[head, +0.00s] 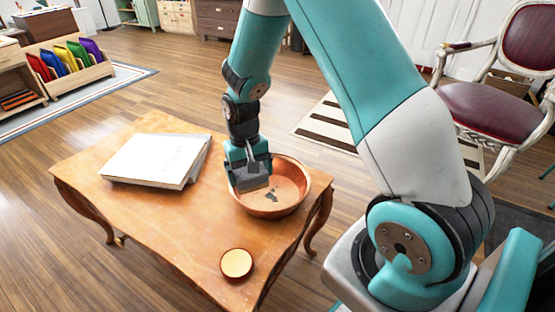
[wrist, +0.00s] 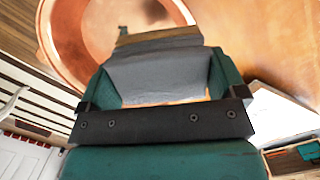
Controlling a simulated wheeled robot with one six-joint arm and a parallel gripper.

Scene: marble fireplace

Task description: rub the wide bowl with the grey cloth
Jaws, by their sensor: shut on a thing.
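The wide bowl (head: 298,187) is copper-coloured and stands upright on the wooden table. My gripper (head: 254,178) points down over the left part of the bowl. It is shut on the grey cloth (wrist: 155,75), which spans between its fingers in the wrist view. The lower edge of the cloth looks brownish. The cloth is at or inside the bowl's left side; I cannot tell whether it touches the bowl.
The table (head: 165,218) also bears a stack of white books (head: 155,158) to the left and a small round cream-topped dish (head: 236,263) near the front. The front left of the tabletop is bare. A red-seated chair (head: 495,105) stands off to the right.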

